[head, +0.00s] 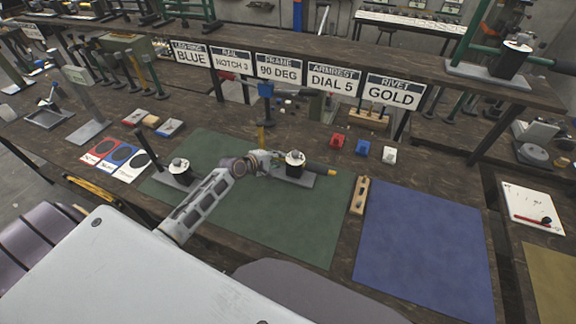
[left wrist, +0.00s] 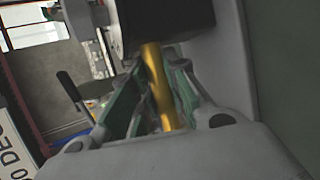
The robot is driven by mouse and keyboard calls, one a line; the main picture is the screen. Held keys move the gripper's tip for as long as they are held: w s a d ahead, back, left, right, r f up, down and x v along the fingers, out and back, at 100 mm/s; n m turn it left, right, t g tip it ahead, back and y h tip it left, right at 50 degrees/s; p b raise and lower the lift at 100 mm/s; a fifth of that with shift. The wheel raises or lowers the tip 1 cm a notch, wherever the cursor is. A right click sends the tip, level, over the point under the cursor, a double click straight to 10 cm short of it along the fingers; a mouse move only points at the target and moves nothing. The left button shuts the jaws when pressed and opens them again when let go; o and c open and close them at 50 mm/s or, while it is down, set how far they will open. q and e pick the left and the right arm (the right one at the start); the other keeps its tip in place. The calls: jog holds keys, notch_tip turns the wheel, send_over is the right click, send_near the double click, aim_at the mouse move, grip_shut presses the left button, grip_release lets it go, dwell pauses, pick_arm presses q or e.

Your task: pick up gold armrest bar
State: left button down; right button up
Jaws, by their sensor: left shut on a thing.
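The gold armrest bar (left wrist: 158,82) runs between the fingers of my left gripper (left wrist: 152,100) in the left wrist view. My left gripper is shut on it. The bar's upper end meets a black block (left wrist: 165,20); I cannot tell whether they are joined. In the head view my left gripper (head: 266,160) reaches over the green mat (head: 290,225), beside a press with a black body and a pale round top (head: 295,157). A yellow-tipped piece (head: 318,168) sticks out to the right of that press. My right gripper is not in view.
Another press (head: 180,167) stands on the mat's left side. A wooden block (head: 359,195) lies beside the clear blue mat (head: 425,245).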

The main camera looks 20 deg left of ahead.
pick_arm(q)
jog(key=shift+r, duration=0.1)
jog(key=shift+r, duration=4.95)
